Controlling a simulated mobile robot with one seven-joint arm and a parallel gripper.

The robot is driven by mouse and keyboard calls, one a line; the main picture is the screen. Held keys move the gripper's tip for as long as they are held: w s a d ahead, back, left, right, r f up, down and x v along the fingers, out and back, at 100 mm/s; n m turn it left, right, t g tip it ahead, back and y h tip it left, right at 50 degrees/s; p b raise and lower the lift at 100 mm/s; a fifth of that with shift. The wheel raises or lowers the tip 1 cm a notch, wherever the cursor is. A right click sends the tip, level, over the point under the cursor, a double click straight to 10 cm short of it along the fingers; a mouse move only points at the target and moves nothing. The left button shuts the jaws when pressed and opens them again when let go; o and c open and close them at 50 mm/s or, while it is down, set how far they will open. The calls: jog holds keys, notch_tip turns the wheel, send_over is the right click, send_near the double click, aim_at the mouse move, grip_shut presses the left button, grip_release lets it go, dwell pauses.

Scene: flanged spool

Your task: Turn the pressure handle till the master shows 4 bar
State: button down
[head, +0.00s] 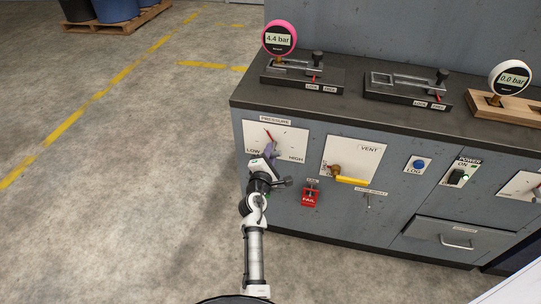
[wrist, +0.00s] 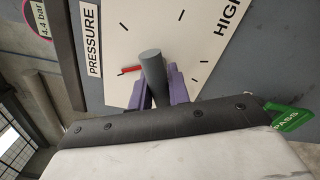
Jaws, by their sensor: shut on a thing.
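The pressure panel (head: 290,135) is a white plate on the bench front with LOW and HIGH marks; it also shows in the wrist view (wrist: 195,30). Its handle is a grey cylinder (wrist: 153,68) with a red pointer (wrist: 131,70) beside it; the pointer (head: 268,134) also shows in the head view. My gripper (head: 268,150) is at this panel, its purple fingers (wrist: 156,88) shut on the handle. In the head view my gripper hides most of the handle. A pink-rimmed gauge (head: 279,38) on the bench top reads 4.4 bar. I cannot tell whether it is the master.
A white gauge (head: 510,78) on a wooden block (head: 505,106) reads 0.0 bar. Right of my gripper are a vent panel (head: 366,150) with a yellow bar (head: 352,181), a red FAIL tag (head: 310,198) and a blue LOG button (head: 418,164).

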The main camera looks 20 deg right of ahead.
jog(key=shift+r+m, duration=0.1)
jog(key=shift+m, duration=0.2)
dwell(0.4)
jog(key=c, duration=1.3)
grip_release()
jog(key=shift+d, duration=0.1)
jog(key=shift+s, duration=0.1)
jog(key=shift+s+a, duration=0.2)
jog(key=shift+a, duration=0.1)
jog(key=b+v, duration=0.2)
jog(key=v, duration=1.1)
jog(key=shift+b, duration=0.4)
